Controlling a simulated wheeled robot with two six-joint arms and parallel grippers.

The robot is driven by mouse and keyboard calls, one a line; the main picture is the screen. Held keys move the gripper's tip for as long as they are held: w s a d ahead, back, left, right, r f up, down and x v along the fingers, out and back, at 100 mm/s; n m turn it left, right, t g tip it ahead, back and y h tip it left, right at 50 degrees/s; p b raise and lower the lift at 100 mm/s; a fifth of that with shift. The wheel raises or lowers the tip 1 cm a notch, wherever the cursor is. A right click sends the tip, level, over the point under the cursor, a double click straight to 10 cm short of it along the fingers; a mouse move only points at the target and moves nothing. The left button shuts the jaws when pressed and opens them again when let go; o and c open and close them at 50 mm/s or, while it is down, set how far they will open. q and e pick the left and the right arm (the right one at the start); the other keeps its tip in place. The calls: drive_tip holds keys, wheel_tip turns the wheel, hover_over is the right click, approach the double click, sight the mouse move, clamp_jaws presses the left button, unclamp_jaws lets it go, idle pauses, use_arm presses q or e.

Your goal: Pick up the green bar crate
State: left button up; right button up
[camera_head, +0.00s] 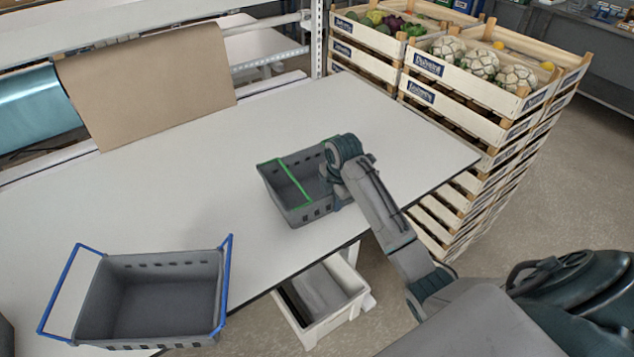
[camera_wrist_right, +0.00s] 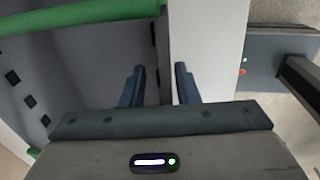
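The green bar crate (camera_head: 287,206), a small grey basket with a green bar across its top, stands upright on the white table in the head view. Its green bar also shows at the top of the wrist view (camera_wrist_right: 80,16). My right gripper (camera_wrist_right: 160,70) is at the crate's right-hand wall in the head view. Its two fingers are apart, one on the inner side of the wall and one on the outer side, with gaps visible. In the head view my wrist hides the fingertips and part of the crate's right end. My left gripper is not in view.
A larger grey crate with blue handles (camera_head: 150,295) sits at the table's front left. Stacked wooden produce crates (camera_head: 470,105) stand beyond the table's right end. A white bin (camera_head: 335,318) is below the front edge. The table middle (camera_head: 200,170) is clear.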

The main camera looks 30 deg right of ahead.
drive_tip(key=shift+w+d+f, duration=0.1)
drive_tip(key=shift+w+f, duration=0.05)
drive_tip(key=shift+f, duration=0.05)
drive_tip(key=shift+s+r, duration=0.2)
drive_tip(key=shift+s, duration=0.05)
drive_tip(key=shift+c, duration=0.7)
drive_tip(key=shift+s+r, duration=0.2)
drive_tip(key=shift+s, duration=0.1)
clamp_jaws()
drive_tip(key=shift+w+f, duration=0.15)
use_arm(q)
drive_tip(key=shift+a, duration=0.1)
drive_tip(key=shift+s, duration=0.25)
